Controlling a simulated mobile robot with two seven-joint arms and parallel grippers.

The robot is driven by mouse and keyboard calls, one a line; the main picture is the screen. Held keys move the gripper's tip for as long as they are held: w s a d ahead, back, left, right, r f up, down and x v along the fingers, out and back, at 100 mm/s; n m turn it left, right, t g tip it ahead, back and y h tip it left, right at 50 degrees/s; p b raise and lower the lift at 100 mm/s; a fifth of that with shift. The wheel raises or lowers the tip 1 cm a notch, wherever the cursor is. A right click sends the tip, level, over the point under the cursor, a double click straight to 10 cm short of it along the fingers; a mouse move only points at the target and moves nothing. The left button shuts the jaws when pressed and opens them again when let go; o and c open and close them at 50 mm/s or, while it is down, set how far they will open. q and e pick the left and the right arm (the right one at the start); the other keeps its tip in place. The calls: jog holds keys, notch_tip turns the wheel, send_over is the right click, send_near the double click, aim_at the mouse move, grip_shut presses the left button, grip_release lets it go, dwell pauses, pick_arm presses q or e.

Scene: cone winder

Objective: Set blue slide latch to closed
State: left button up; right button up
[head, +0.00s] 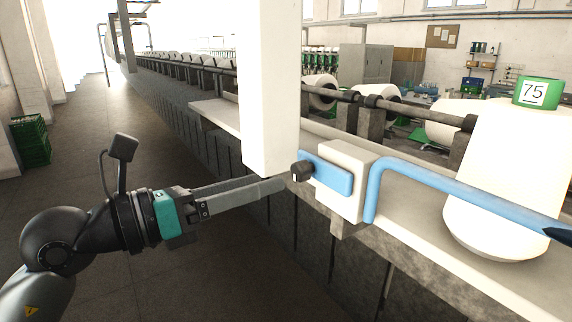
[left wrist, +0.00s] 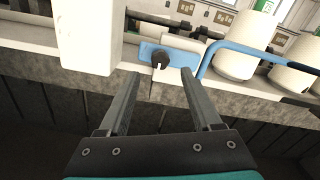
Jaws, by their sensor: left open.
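The blue slide latch (head: 332,176) is a flat blue plate on the front of a white block (head: 350,190). A black knob (head: 301,171) stands out at its left end. In the left wrist view the blue plate (left wrist: 179,56) and the black knob (left wrist: 160,60) show ahead of the fingers. My left gripper (head: 283,182) is open and empty, its fingertips just short of the knob. In the left wrist view the knob lies beyond the gap between the fingertips (left wrist: 169,73). My right gripper is not in view.
A white upright post (head: 268,90) stands just left of the latch. A blue bent bar (head: 450,184) runs right from the block. A white yarn cone (head: 505,170) labelled 75 stands on the ledge.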

aim_at(295, 173)
pick_arm(q)
jog(key=p+x, duration=0.1)
jog(key=x, duration=0.4)
jog(key=shift+w+d, duration=0.2)
jog(key=shift+d, duration=0.1)
grip_shut()
dwell(0.3)
dwell(0.9)
